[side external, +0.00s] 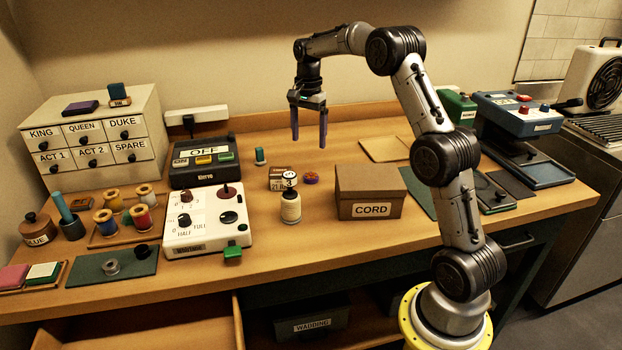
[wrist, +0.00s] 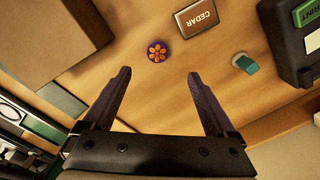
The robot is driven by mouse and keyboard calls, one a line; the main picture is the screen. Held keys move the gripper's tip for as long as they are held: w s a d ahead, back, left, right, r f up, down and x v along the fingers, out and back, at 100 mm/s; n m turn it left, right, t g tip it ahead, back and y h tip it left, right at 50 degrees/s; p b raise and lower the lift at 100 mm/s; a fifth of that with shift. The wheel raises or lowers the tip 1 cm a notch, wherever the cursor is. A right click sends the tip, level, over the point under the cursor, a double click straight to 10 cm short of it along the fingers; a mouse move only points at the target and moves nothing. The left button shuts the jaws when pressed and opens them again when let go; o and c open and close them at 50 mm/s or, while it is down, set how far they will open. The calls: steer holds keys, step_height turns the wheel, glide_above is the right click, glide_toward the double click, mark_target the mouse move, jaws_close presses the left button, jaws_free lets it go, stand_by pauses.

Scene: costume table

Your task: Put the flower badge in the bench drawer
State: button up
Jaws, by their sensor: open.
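The flower badge (side external: 311,178) is a small purple disc with an orange flower, lying flat on the bench top left of the CORD box. It also shows in the wrist view (wrist: 157,52), ahead of my fingers and between their lines. My gripper (side external: 309,146) is open and empty, held well above the bench behind the badge. Its two dark fingers also show in the wrist view (wrist: 160,75). Under the bench, an open wooden compartment (side external: 140,328) at lower left looks like a pulled-out drawer. A dark front with a handle (side external: 516,243) at the right looks shut.
The brown CORD box (side external: 370,206) stands right of the badge. A small bottle (side external: 290,206) and a brown labelled block (side external: 280,173) stand close to its left. White and dark switch boxes (side external: 207,220) are farther left. The bench is clear behind the badge.

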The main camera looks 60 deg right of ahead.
glide_above(311, 175)
steer(key=f, duration=0.6)
steer(key=shift+w+a+f, duration=0.15)
steer(key=shift+a, duration=0.2)
steer(key=shift+s+d+f, duration=0.15)
steer(key=shift+f, duration=1.2)
steer(key=shift+s+d+f, duration=0.1)
steer(key=shift+f, duration=1.25)
jaws_close()
steer(key=shift+r, duration=0.1)
